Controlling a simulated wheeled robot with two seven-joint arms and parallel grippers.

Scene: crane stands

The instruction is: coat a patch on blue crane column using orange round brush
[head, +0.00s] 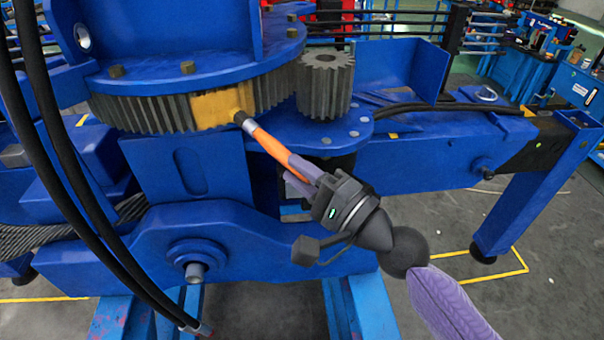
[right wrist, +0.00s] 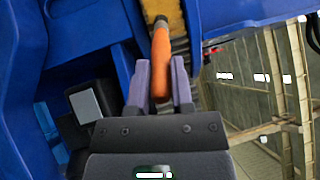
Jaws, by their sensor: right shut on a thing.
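My right gripper (head: 304,175) is shut on the orange round brush (head: 268,143), which points up and left. The brush's dark tip end touches or nearly touches a yellow patch (head: 217,107) on the toothed ring of the blue crane column (head: 190,30). Bristle contact is too small to tell. In the right wrist view the orange handle (right wrist: 160,60) stands between the purple fingers, with the yellow patch (right wrist: 165,12) just beyond its tip. My left gripper is not in view.
A grey pinion gear (head: 325,82) stands right of the ring. Black hoses (head: 62,170) hang at the left. A blue beam (head: 420,155) with a support leg (head: 530,190) extends right. Open floor (head: 500,300) lies at the lower right.

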